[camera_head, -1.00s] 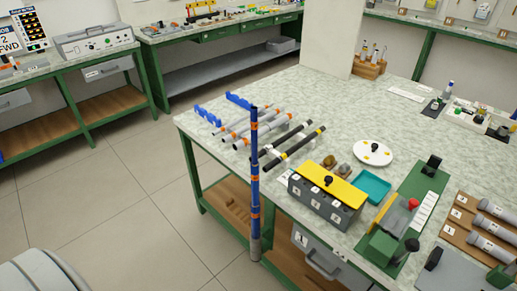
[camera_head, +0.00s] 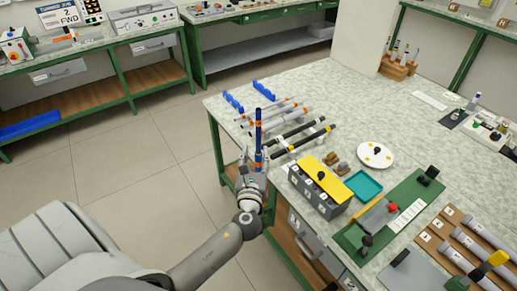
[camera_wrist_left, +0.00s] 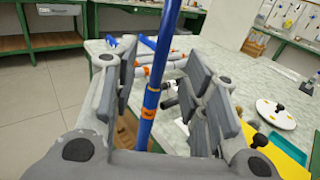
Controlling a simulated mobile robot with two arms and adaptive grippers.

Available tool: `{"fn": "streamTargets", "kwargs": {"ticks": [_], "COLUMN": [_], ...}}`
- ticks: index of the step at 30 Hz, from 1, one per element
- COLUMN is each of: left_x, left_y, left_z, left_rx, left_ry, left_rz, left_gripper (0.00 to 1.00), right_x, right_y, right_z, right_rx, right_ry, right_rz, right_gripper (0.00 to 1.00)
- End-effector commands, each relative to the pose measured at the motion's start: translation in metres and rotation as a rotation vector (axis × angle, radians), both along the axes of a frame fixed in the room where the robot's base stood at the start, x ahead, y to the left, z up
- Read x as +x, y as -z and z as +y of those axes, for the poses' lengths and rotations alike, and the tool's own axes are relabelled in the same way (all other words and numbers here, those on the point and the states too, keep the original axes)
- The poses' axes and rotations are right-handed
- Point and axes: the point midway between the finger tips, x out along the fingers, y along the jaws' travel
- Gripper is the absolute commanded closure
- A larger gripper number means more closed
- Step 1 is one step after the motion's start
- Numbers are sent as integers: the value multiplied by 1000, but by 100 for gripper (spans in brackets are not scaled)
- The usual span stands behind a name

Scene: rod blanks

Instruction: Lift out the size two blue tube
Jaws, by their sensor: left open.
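A long blue tube (camera_head: 258,128) with orange bands stands upright at the near left edge of the table. It also shows in the left wrist view (camera_wrist_left: 158,75), rising between my fingers. My left gripper (camera_head: 256,160) is open around the tube, with a finger on either side. In the left wrist view my open fingers (camera_wrist_left: 160,95) leave a gap to the tube on both sides. The lower part of the tube is hidden behind my gripper and wrist. My right gripper is not in view.
Grey and black rods (camera_head: 300,131) lie on the table (camera_head: 350,95) just behind the tube, near my fingers. Blue racks (camera_head: 264,90) stand at its far left edge. A yellow-topped grey block (camera_head: 325,180), teal tray (camera_head: 363,186) and white plate (camera_head: 375,155) stand to the right.

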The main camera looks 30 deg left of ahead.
Motion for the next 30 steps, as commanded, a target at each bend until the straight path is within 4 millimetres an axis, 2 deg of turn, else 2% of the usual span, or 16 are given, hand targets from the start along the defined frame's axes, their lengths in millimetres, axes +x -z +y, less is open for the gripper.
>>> {"fn": "streamTargets", "kwargs": {"ticks": [3, 7, 11, 21, 30], "left_x": [15, 23, 30, 66, 70], "left_y": [-1, 0, -1, 1, 2], "left_z": [8, 12, 15, 32, 34], "left_rx": [1, -2, -1, -4, -5], "left_ry": [0, 1, 0, 0, 2], "left_rz": [0, 1, 0, 1, 1], "left_gripper": [59, 59, 59, 59, 59], "right_x": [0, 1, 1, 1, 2], "right_y": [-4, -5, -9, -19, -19], "right_z": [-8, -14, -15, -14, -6], "right_rx": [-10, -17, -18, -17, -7], "right_ry": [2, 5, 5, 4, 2], "right_rz": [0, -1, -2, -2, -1], "right_gripper": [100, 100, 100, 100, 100]}}
